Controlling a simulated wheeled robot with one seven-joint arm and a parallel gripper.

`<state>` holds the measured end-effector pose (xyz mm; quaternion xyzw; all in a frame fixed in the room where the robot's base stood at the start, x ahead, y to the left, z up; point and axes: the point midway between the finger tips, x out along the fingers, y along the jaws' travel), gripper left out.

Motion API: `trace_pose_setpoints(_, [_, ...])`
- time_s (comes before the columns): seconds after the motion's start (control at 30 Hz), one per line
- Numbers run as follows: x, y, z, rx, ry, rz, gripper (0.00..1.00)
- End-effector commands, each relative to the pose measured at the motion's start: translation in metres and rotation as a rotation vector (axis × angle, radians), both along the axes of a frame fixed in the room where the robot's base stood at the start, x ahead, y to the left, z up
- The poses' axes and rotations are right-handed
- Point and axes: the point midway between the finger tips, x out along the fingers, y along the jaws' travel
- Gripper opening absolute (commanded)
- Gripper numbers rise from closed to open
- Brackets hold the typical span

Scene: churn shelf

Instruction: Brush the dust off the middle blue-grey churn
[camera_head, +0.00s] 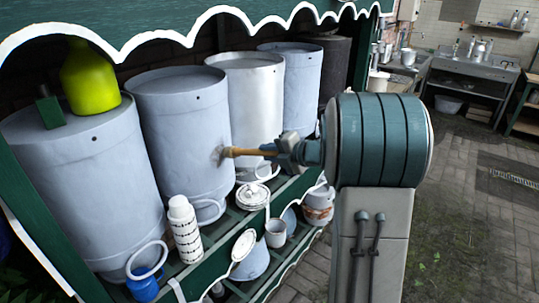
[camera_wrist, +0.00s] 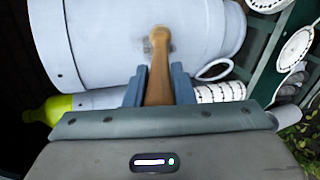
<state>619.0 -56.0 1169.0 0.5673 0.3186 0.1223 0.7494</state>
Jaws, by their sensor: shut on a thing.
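The middle blue-grey churn (camera_head: 180,120) stands upright on the shelf, between another blue-grey churn (camera_head: 75,185) on the left and a pale silver churn (camera_head: 252,100). A further blue-grey churn (camera_head: 298,75) is behind. My gripper (camera_head: 283,153) is shut on the wooden handle of a brush (camera_head: 250,151), level at the churn's right side. The brush tip meets or nearly meets the wall at a small greyish patch (camera_head: 221,156). In the wrist view, the brush handle (camera_wrist: 159,70) runs from between my fingers (camera_wrist: 158,88) to the churn wall (camera_wrist: 110,40); its bristles are hardly visible.
A yellow-green bottle (camera_head: 88,75) and a dark green block (camera_head: 49,108) sit on the left churn. A white patterned bottle (camera_head: 184,228), lids and pots crowd the lower shelf. A scalloped canopy (camera_head: 150,35) hangs above. Paved floor (camera_head: 470,220) is free at right.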

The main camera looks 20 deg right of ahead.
Motion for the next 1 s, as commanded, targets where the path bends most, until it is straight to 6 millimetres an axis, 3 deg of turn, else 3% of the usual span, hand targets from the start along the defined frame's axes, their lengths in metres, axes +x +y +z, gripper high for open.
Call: trace_pose_setpoints(1.0, [-0.035, 0.048, 0.003, 0.0, -0.002, 0.003, 0.0])
